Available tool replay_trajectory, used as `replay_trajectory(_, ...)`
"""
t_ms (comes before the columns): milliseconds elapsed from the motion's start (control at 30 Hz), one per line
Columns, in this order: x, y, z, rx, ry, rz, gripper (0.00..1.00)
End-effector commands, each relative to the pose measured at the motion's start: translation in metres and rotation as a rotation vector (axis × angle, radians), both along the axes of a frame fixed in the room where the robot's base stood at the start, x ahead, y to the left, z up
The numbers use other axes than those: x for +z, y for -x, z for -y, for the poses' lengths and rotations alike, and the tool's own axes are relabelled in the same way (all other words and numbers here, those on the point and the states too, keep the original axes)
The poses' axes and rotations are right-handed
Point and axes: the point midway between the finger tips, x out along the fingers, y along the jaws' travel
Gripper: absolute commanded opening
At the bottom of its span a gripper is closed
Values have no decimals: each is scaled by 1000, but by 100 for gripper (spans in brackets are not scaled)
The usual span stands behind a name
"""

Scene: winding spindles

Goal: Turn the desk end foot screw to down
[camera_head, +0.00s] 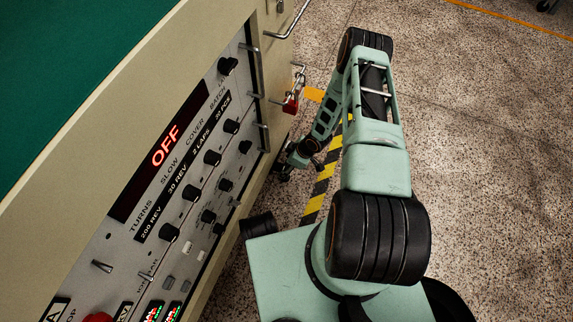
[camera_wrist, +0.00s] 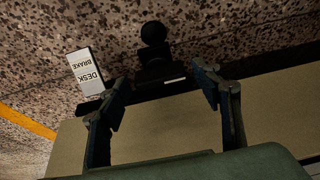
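In the wrist view, a black part with a round ball top (camera_wrist: 153,34) stands on a dark base at the edge of the beige desk side. A white label reading "DESK BRAKE" (camera_wrist: 86,71) is beside it, upside down in this view. I cannot tell whether this part is the foot screw; no other screw is clear. My gripper (camera_wrist: 160,78) is open and empty, its two fingers apart on either side of the black part's base in the picture. Touching cannot be told. In the head view my gripper (camera_head: 286,171) is low beside the desk end, small and dark.
The desk (camera_head: 90,105) has a green top and a control panel (camera_head: 185,190) with knobs, switches and a red "OFF" display. Metal handles and a red padlock (camera_head: 291,105) stick out near my arm. Speckled floor (camera_head: 480,130) with black-yellow tape is open to the right.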

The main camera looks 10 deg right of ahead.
Motion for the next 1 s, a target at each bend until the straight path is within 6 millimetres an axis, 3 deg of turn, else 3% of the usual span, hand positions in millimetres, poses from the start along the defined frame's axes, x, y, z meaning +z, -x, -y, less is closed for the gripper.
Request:
replay_trajectory(67, 0, 0, 0, 0, 0, 0, 47)
replay_trajectory(300, 0, 0, 0, 0, 0, 0, 20)
replay_trajectory(667, 1, 1, 0, -50, 1, -1, 20)
replay_trajectory(1000, 2, 2, -2, -276, 2, -1, 20)
